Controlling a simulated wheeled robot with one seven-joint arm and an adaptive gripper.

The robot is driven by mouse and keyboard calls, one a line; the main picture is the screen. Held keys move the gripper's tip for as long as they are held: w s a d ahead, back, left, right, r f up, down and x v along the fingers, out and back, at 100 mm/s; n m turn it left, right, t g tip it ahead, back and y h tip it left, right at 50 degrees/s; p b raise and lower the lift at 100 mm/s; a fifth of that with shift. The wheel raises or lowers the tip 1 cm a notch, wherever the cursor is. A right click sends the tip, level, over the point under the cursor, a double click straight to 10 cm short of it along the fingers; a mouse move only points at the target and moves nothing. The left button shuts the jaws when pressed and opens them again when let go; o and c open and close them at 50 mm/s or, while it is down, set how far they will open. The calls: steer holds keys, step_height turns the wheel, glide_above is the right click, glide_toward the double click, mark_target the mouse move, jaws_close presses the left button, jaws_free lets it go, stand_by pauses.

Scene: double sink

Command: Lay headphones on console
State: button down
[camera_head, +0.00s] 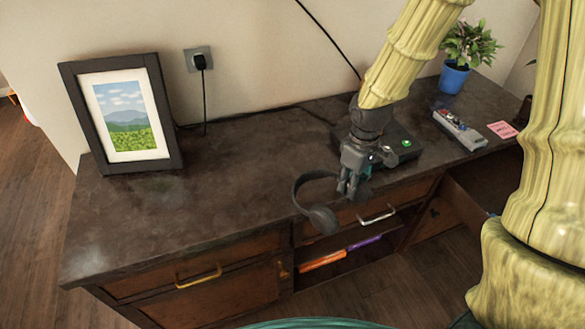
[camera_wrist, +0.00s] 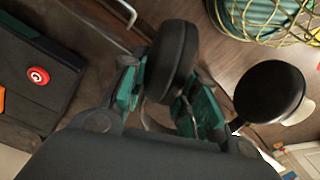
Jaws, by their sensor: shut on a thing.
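The dark headphones (camera_head: 323,219) hang from my gripper (camera_head: 352,187) at the front edge of the desk, with the band curving out to the left. My gripper is shut on one ear cup. In the wrist view, that padded cup (camera_wrist: 172,58) sits between the green-lined fingers of my gripper (camera_wrist: 160,85), and the other round cup (camera_wrist: 268,92) shows to the right. The black console (camera_head: 405,150), with a green light, lies on the desk behind and right of my gripper, which partly hides it. In the wrist view, a dark box with a red button (camera_wrist: 38,77) is at left.
A framed picture (camera_head: 125,112) stands at the left of the desk (camera_head: 150,220). A blue pot with a plant (camera_head: 455,77), a grey device (camera_head: 460,128) and a pink note (camera_head: 502,130) are at the right. The desk's left middle is clear. A drawer handle (camera_head: 377,216) juts out below my gripper.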

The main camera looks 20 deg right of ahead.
steer(key=w+a, duration=0.2)
steer(key=w, duration=0.2)
steer(key=w+a+p, duration=0.1)
steer(key=w, duration=0.4)
steer(key=w+a+f, duration=0.1)
steer(key=w+a, duration=0.1)
steer(key=w, duration=0.2)
steer(key=shift+w+a+f+p, duration=0.1)
steer(key=shift+w+a+p, duration=0.1)
steer(key=shift+a+p, duration=0.2)
steer(key=shift+f+p, duration=0.3)
steer(key=shift+f, duration=1.5)
steer(key=c, duration=1.1)
jaws_free()
step_height(320, 180, up, 12)
steer(key=b, duration=0.1)
steer(key=shift+d, duration=0.15)
